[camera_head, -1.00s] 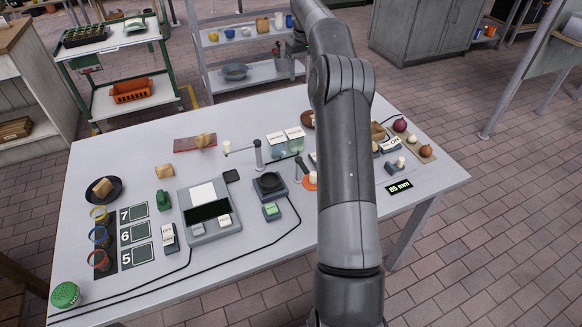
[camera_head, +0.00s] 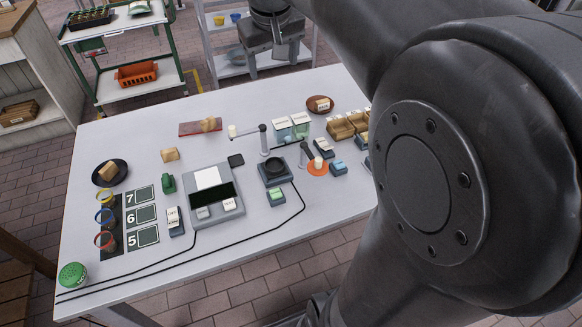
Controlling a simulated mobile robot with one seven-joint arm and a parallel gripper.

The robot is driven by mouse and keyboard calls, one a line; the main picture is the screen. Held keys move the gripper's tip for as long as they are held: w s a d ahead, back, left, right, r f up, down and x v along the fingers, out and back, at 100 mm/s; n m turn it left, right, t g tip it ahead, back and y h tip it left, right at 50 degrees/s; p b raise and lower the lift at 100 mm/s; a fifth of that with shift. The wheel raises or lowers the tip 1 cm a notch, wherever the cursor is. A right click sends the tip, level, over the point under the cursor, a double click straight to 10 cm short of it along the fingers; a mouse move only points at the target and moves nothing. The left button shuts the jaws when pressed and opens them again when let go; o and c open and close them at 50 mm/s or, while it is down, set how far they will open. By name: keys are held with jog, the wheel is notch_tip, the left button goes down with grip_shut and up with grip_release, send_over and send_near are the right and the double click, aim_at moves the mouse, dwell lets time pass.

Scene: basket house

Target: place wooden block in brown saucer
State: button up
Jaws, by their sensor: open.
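A small tan wooden block (camera_head: 170,154) sits on the table, left of the middle. Another tan block (camera_head: 108,171) lies in a dark saucer (camera_head: 123,179) at the left. A further tan, block-like piece (camera_head: 209,125) is on a red mat (camera_head: 188,129). The brown saucer (camera_head: 311,106) is near the back edge, with a small light-labelled piece (camera_head: 322,104) on it. My gripper (camera_head: 266,62) is open and empty at the top, beyond the table's back edge in the picture. It is apart from the blocks and the brown saucer.
A lamp-like post (camera_head: 263,140), clear boxes (camera_head: 292,127), a scale-like device (camera_head: 210,192) and wooden bins (camera_head: 346,124) crowd the middle and right. Free table lies along the front. My arm hides the right side.

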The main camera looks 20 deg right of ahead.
jog(key=s+a+f, duration=0.1)
jog(key=s+f, duration=0.2)
jog(key=s, duration=0.4)
jog(key=s+a+f+t, duration=0.1)
jog(key=s+a+f, duration=0.1)
jog(key=s, duration=0.4)
jog(key=s+a+f+t+y, duration=0.1)
jog(key=s+f, duration=0.3)
jog(key=s, duration=0.3)
jog(key=shift+s+a+f+m, duration=0.2)
jog(key=shift+s+a+m, duration=0.1)
jog(key=shift+m, duration=0.1)
